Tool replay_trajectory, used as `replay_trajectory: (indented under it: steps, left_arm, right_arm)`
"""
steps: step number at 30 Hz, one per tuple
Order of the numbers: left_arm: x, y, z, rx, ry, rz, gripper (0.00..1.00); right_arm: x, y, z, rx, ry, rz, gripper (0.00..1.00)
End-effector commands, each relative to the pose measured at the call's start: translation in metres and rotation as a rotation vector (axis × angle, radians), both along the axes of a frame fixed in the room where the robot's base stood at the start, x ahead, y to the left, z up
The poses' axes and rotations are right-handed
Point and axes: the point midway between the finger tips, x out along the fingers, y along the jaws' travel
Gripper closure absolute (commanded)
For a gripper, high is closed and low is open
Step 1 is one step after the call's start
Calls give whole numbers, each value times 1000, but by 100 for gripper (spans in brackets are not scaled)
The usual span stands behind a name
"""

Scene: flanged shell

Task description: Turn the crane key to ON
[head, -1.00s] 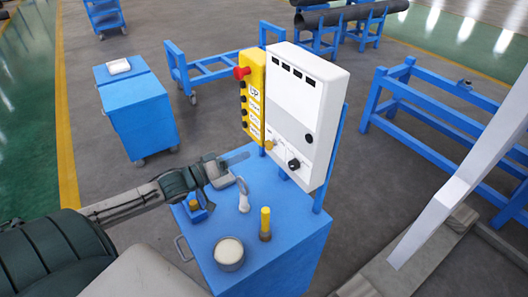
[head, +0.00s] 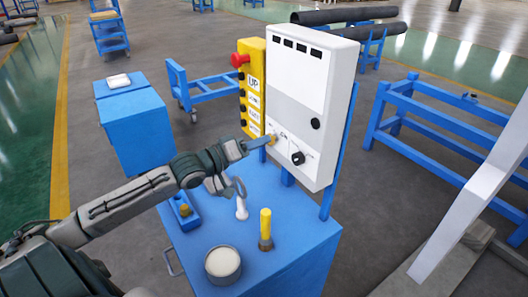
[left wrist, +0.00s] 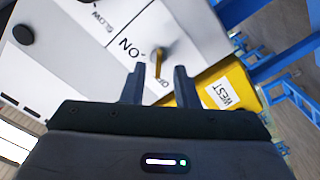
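The white control box (head: 310,85) stands upright at the back of the blue cart. The small brass crane key (head: 273,138) is on its lower left front. My left gripper (head: 262,143) is at the box's lower left. In the left wrist view its two fingers (left wrist: 159,86) are apart, with the key's handle between or just ahead of their tips; contact cannot be told. My right gripper is not in view.
A yellow pendant (head: 251,90) with a red button is left of the box. A black knob (head: 298,158) is right of the key. The blue cart top (head: 290,215) holds a yellow-handled tool (head: 265,228), a round tin (head: 222,263) and a white-handled item (head: 241,208).

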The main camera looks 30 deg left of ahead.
Motion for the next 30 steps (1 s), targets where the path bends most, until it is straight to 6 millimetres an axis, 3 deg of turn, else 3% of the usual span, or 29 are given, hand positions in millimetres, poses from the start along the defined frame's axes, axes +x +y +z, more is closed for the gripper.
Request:
replay_trajectory:
  steps: [6, 19, 24, 30]
  left_arm:
    - [13, -6, -1, -2, -3, -2, 73]
    - [17, -9, 1, 1, 0, -9, 73]
    - [17, -9, 1, 1, 0, -9, 100]
    - [17, -9, 1, 4, -1, -9, 100]
  right_arm:
    - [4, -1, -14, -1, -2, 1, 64]
    - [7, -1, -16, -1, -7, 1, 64]
    - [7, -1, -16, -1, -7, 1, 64]
    - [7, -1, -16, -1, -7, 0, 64]
